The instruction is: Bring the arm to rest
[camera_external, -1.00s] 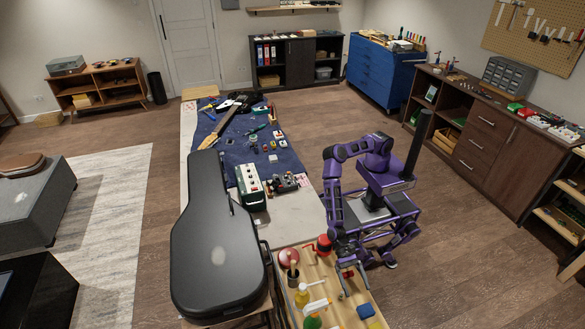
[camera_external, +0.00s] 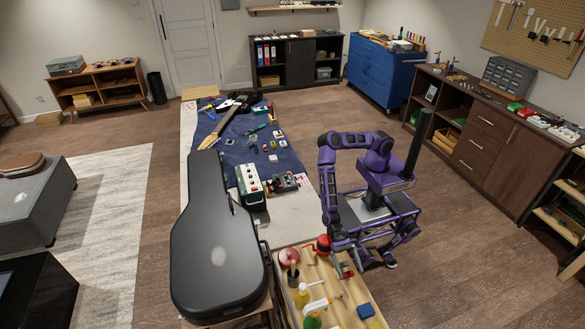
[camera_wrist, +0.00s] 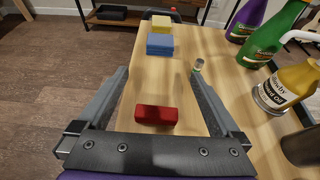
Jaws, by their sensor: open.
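My gripper (camera_external: 345,264) hangs at the end of my purple arm, low over the right edge of the light wooden bench end in the external view. In the wrist view my gripper (camera_wrist: 160,74) is open, its two grey fingers spread wide. A red block (camera_wrist: 157,115) lies on the wood and shows between the fingers; nothing is seen gripped. My arm is bent, its upper part raised and its forearm reaching down to the bench.
Blue (camera_wrist: 160,44) and yellow (camera_wrist: 162,25) blocks lie beyond the fingers. A black guitar case (camera_external: 215,245) lies left of the wooden bench end. Floor behind me is clear.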

